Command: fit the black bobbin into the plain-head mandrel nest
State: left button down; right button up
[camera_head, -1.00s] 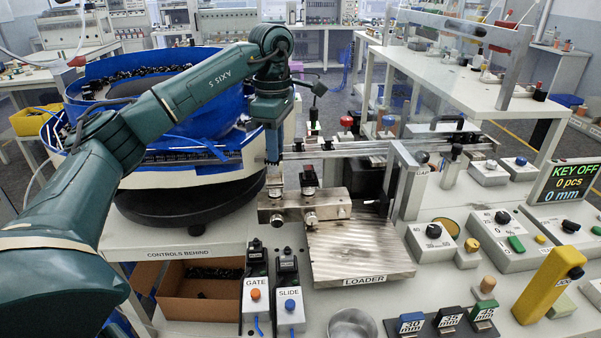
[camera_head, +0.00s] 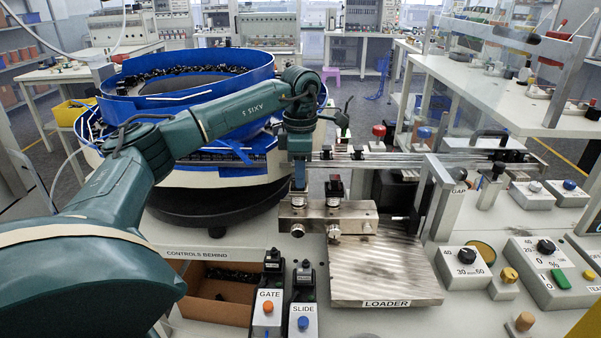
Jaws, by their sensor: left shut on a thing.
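My left gripper (camera_head: 299,182) points straight down over the left end of a metal block (camera_head: 357,219). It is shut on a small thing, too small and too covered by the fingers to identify. A pale post (camera_head: 298,198) shows just below the fingertips. A second post with a dark top (camera_head: 334,188) stands on the block to the right, apart from the gripper. I cannot tell which nest is the plain-head one, nor make out the black bobbin for certain. My right gripper is not in view.
A grooved loader plate (camera_head: 388,268) lies in front of the block. A rail (camera_head: 400,158) runs behind it. A blue-rimmed bowl feeder (camera_head: 250,72) stands behind my arm. GATE (camera_head: 267,307) and SLIDE (camera_head: 303,322) boxes and a cardboard box (camera_head: 210,310) are in front.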

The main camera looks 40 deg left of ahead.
pick_arm(q)
jog(key=shift+f, duration=0.1)
jog(key=shift+f, duration=0.15)
jog(key=c, duration=1.5)
grip_release()
jog(key=shift+c, duration=0.2)
notch_tip(320, 180, up, 12)
jog(key=p, duration=0.1)
jog(key=shift+r, duration=0.2)
jog(key=shift+f, duration=0.1)
